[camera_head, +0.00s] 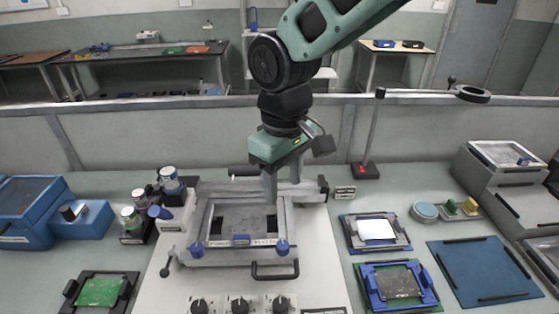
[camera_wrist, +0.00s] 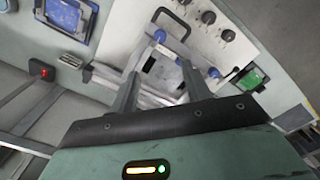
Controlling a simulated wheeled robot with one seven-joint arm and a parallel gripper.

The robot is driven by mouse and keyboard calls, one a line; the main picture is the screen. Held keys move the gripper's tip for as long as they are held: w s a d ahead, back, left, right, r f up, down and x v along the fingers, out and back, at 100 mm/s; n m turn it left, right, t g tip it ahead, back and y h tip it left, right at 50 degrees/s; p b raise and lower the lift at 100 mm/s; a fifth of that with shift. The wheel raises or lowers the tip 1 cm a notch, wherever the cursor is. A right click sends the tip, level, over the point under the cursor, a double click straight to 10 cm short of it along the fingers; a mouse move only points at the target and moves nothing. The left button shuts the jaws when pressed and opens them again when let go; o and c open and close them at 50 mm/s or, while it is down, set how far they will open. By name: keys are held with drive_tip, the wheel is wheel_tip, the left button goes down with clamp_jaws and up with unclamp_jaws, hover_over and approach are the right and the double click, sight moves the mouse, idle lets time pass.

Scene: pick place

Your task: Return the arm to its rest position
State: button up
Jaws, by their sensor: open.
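My gripper (camera_head: 270,187) hangs from my green and black arm over the back part of a grey metal fixture (camera_head: 205,225) in the head view. In the wrist view, my gripper (camera_wrist: 160,85) shows two grey fingers spread apart with nothing between them. The fixture frame with blue knobs (camera_wrist: 158,37) lies beyond the fingertips there. In the head view the fingers overlap the fixture's rear bar, and I cannot tell whether they touch it.
A white panel with black knobs (camera_head: 239,305) lies in front. Bottles (camera_head: 170,180) stand left of the fixture. A green board (camera_head: 98,291) lies front left. A blue-framed board (camera_head: 398,284), a blue mat (camera_head: 485,270) and grey boxes (camera_head: 497,180) are at right. A rail (camera_head: 400,98) runs behind.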

drive_tip(key=shift+s, duration=0.1)
drive_tip(key=s+d, duration=0.5)
drive_tip(key=s, duration=0.3)
drive_tip(key=s+d+m, duration=0.1)
drive_tip(key=s+d, duration=0.4)
drive_tip(key=s, duration=0.4)
drive_tip(key=shift+s+f+y, duration=0.25)
drive_tip(key=shift+f+y, duration=0.05)
